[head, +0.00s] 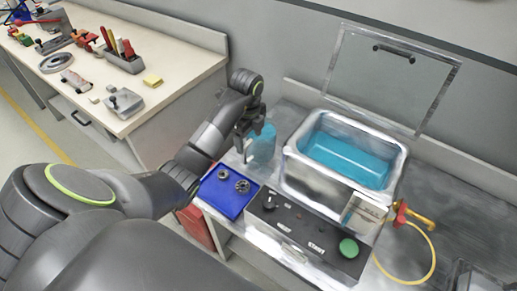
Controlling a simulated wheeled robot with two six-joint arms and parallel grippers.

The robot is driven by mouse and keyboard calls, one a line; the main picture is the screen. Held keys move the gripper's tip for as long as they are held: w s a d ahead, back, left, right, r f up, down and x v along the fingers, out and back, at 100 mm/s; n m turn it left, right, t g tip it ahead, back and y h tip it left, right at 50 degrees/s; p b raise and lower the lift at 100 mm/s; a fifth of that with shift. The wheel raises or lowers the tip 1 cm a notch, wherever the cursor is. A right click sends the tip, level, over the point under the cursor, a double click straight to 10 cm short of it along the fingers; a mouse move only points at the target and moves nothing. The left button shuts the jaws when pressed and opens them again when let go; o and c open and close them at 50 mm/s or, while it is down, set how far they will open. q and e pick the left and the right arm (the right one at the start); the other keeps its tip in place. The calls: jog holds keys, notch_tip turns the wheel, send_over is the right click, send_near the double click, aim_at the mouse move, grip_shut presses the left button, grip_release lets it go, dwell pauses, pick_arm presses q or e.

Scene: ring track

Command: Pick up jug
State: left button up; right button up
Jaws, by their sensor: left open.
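The jug (264,146) is a translucent blue container standing on the metal bench, left of the metal tank. My left gripper (243,143) is open at the jug's left side, with its fingers pointing down. The gripper and wrist overlap part of the jug's left edge, and I cannot tell whether a finger touches it. The jug's handle is not clear to see. My right gripper is not in view.
A metal tank (294,167) of blue liquid with a raised clear lid (388,80) stands right of the jug. A blue tray (226,203) with small metal parts and a control panel (300,233) lie in front. A tool-covered workbench (187,66) is at left.

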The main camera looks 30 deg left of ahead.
aim_at(247, 143)
pick_arm(q)
jog(key=f+b, duration=0.1)
jog(key=f, duration=0.1)
jog(key=f+b, duration=0.1)
jog(key=shift+s+a+f+b, duration=0.15)
jog(key=shift+s+a+b, duration=0.1)
jog(key=shift+b, duration=0.1)
jog(key=shift+f+p, duration=0.35)
jog(key=shift+p, duration=0.05)
jog(key=shift+f, duration=0.55)
jog(key=shift+c, duration=0.4)
grip_shut()
jog(key=shift+w+r, duration=0.1)
